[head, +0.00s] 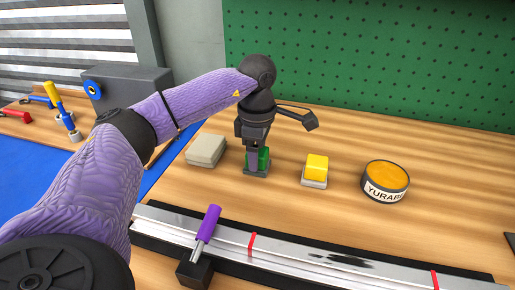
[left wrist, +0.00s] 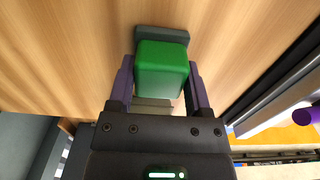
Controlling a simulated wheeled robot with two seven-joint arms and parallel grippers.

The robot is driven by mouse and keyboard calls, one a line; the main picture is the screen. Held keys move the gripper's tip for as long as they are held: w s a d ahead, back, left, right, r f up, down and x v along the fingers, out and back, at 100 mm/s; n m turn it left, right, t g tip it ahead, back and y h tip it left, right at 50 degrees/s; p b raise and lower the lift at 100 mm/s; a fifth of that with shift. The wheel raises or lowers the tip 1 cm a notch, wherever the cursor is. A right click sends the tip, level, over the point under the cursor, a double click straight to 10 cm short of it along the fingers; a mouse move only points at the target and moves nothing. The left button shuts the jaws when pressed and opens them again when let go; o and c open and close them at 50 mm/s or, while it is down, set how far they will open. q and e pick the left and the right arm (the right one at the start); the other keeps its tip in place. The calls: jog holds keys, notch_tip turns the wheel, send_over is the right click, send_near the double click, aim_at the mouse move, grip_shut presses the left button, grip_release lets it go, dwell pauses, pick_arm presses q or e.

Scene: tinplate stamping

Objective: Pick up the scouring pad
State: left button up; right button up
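A green block (head: 264,158) with a dark grey base stands on the wooden bench; it looks most like the scouring pad, but I cannot be sure. My left gripper (head: 256,162) points down over it. In the left wrist view the green block (left wrist: 161,70) sits between the two purple fingers of my left gripper (left wrist: 159,80), one on each side. Its grey base (left wrist: 162,33) shows beyond it. The fingers are very close to its sides; whether they press on it I cannot tell. My right gripper is in neither view.
A beige block (head: 206,150) lies left of the gripper. A yellow block on a grey base (head: 316,167) and a round tin (head: 386,181) stand to the right. A metal rail (head: 310,262) with a purple-handled lever (head: 208,224) runs along the front. A green pegboard (head: 380,60) stands behind.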

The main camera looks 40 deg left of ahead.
pick_arm(q)
jog(key=c, duration=0.7)
jog(key=shift+c, duration=0.3)
notch_tip(320, 180, up, 10)
jog(key=p, duration=0.4)
jog(key=shift+f, duration=0.1)
jog(key=shift+r+p, duration=0.2)
jog(key=shift+p, duration=0.1)
